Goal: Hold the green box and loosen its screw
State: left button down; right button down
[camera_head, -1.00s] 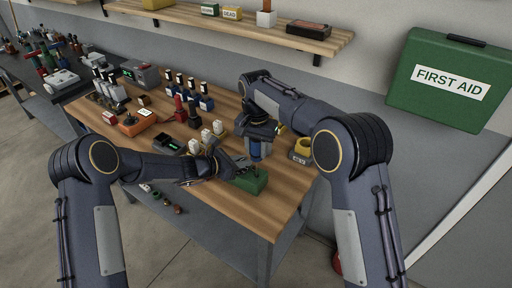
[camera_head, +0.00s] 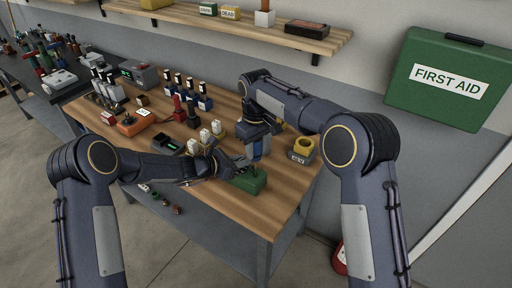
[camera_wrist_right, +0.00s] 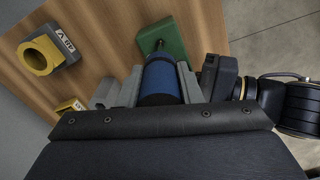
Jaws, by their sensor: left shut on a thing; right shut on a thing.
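The green box (camera_head: 247,182) lies on the wooden bench near its front edge. It also shows in the right wrist view (camera_wrist_right: 172,36). My left gripper (camera_head: 236,170) is shut on the box from the left; its contact is partly hidden. My right gripper (camera_head: 259,141) is shut on a blue-handled driver (camera_wrist_right: 160,78), held between its grey fingers (camera_wrist_right: 160,88). The driver points down at the top of the box. A small brass-coloured screw or tip (camera_wrist_right: 158,45) shows at the driver's far end; I cannot tell whether they touch.
A yellow ring on a labelled grey block (camera_head: 302,149) stands right of my right gripper. White-capped bottles (camera_head: 205,136) and a dark device with a green display (camera_head: 168,144) stand to the left. The bench right of the green box is clear.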

jog(key=shift+r, duration=0.1)
jog(key=shift+r, duration=1.05)
jog(key=shift+r, duration=2.5)
pick_arm(q)
jog(key=c, duration=1.3)
grip_release()
